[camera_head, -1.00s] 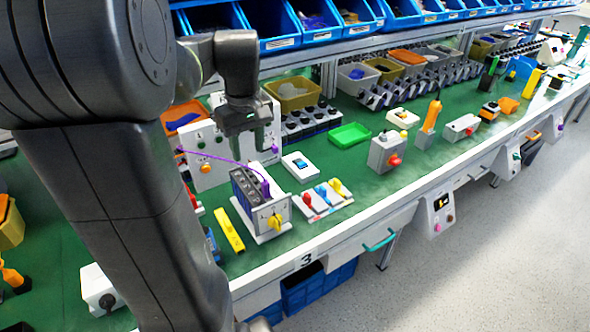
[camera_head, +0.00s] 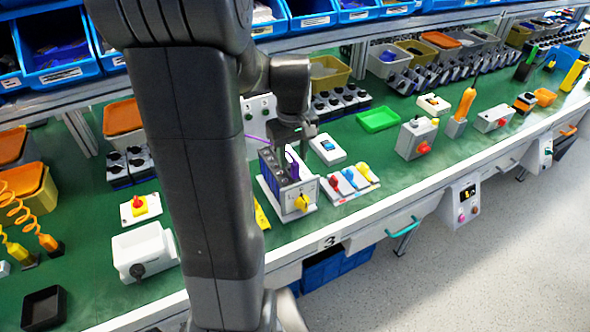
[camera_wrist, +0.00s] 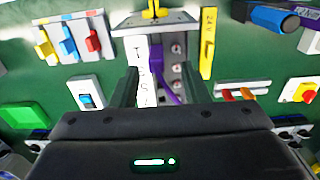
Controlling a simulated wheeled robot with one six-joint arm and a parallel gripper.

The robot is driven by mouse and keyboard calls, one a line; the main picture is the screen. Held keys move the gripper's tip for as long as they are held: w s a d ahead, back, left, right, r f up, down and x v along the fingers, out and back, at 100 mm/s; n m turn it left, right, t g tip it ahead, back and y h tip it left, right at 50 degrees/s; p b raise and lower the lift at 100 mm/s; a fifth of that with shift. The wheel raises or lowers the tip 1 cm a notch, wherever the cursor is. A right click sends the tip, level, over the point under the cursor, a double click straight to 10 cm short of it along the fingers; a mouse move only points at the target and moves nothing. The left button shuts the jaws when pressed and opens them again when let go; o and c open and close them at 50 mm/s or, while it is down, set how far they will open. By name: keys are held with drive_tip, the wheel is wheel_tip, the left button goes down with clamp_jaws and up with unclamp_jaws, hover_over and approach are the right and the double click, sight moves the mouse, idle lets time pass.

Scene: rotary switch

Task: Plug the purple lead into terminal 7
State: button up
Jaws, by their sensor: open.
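The terminal unit (camera_head: 279,187) is a grey box with a row of dark terminals and a yellow knob (camera_head: 302,203) on its front. The purple lead (camera_head: 292,166) stands upright at the unit's right side, with its thin cable trailing left. In the wrist view the purple lead (camera_wrist: 164,86) lies between the fingers, beside a white label strip (camera_wrist: 143,72) and red-centred terminals (camera_wrist: 177,66). My gripper (camera_head: 293,143) is open just above the unit, its fingers (camera_wrist: 158,88) on either side of the lead. Which terminal carries which number is not readable.
A panel with red, blue and yellow switches (camera_head: 350,181) and a white blue-switch box (camera_head: 327,149) stand close on the right. A yellow bar (camera_head: 261,214) lies at the left. A green tray (camera_head: 377,119) and grey box with red knob (camera_head: 416,138) are farther right.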

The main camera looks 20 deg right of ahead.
sight(295, 163)
drive_tip(key=f, duration=0.3)
drive_tip(key=shift+s+d+f, duration=0.2)
drive_tip(key=shift+f, duration=0.15)
clamp_jaws()
drive_tip(key=shift+r, duration=0.1)
